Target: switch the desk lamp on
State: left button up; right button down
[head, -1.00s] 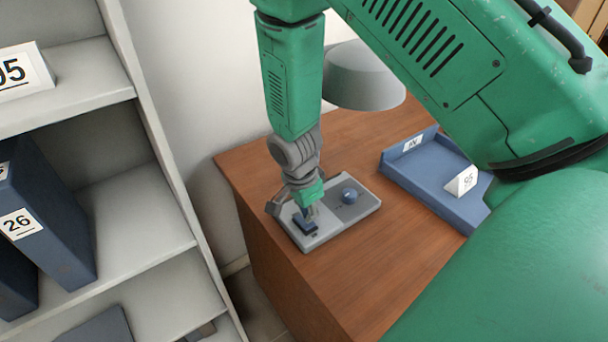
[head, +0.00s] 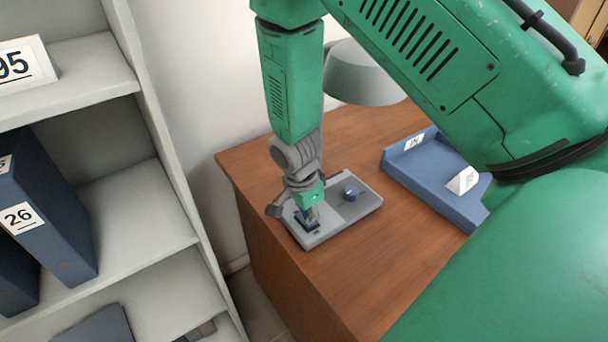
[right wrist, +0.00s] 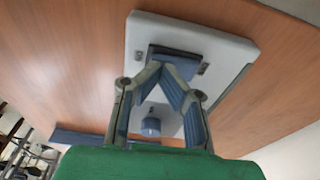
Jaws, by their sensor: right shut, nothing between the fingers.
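The desk lamp's grey shade (head: 362,75) stands at the back of the wooden desk, partly hidden by my right arm; it looks unlit. A grey control panel (head: 345,212) lies on the desk with a blue rocker switch (head: 302,226) at its left end and a round blue knob (head: 351,193) at its right. My right gripper (head: 309,222) is shut and empty, pointing down with its fingertips at the rocker. In the right wrist view the fingertips meet over the edge of the rocker (right wrist: 175,55), and the knob (right wrist: 151,126) shows between the fingers. Contact is hard to tell.
A blue tray (head: 425,180) with a white number card (head: 462,180) lies on the desk to the right of the panel. A grey shelf unit (head: 165,200) with blue binders (head: 45,215) stands at the left. The desk front is clear.

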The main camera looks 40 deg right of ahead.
jog(key=shift+f, duration=0.25)
jog(key=shift+d, duration=0.25)
jog(key=shift+r+p, duration=0.7)
jog(key=shift+r, duration=0.05)
notch_tip(320, 180, up, 4)
jog(key=p, duration=0.3)
jog(key=shift+f, duration=0.2)
notch_tip(320, 180, up, 7)
jog(key=p, duration=0.6)
